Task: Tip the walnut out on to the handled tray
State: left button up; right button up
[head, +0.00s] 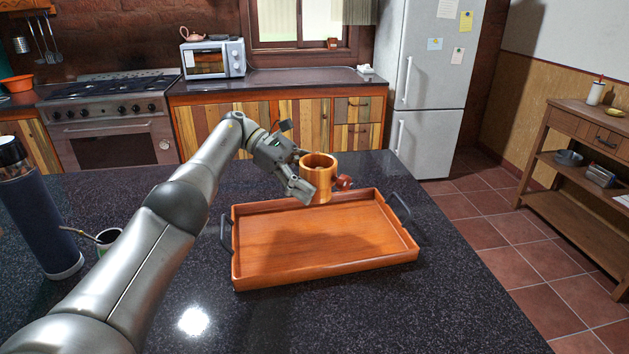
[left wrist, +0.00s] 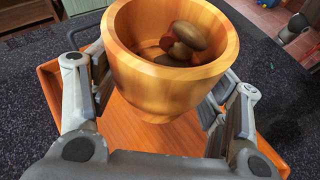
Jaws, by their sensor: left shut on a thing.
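My left gripper (head: 312,186) is shut on a wooden cup (head: 319,170), one finger on each side of it. The cup looks about upright, at the far edge of the handled tray (head: 255,272); I cannot tell its exact height above it. In the left wrist view the cup (left wrist: 155,80) is open toward the camera, with a brown rounded thing, apparently the walnut (left wrist: 188,36), inside. The orange-brown tray lies on the dark counter, its floor bare where visible, with a dark handle at each end. My right gripper is not in view.
A small reddish-brown object (head: 343,182) stands on the counter just behind and right of the cup. A dark blue flask (head: 40,215) and a small cup with a metal straw (head: 108,238) stand at the left. The counter right of the tray is clear.

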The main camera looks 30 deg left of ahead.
pick_arm(q)
jog(key=shift+s+r+y+p, duration=0.15)
jog(key=shift+r+y+p, duration=0.15)
jog(key=shift+p, duration=0.45)
jog(key=shift+a+f+p, duration=0.1)
jog(key=shift+p, duration=0.35)
jog(key=y+p, duration=0.1)
jog(key=p, duration=0.1)
jog(key=a+f+y+p, duration=0.1)
jog(key=p, duration=0.1)
jog(key=y+p, duration=0.2)
jog(key=shift+a+f+m, duration=0.25)
jog(key=shift+f+m, duration=0.05)
jog(key=shift+f, duration=0.05)
jog(key=t+y+p, duration=0.1)
jog(key=y, duration=0.5)
jog(key=f+m+t+y+p, duration=0.1)
jog(key=y, duration=0.6)
jog(key=f+t+y+p, duration=0.1)
jog(key=y+p, duration=0.1)
jog(key=y, duration=0.4)
jog(key=shift+w+a+f+m+y, duration=0.1)
jog(key=shift+w+a+m+y, duration=0.05)
jog(key=shift+w+m+y, duration=0.2)
jog(key=shift+s+r+t+y+b, duration=0.2)
jog(key=shift+t+y+b, duration=0.2)
jog(key=shift+y, duration=0.55)
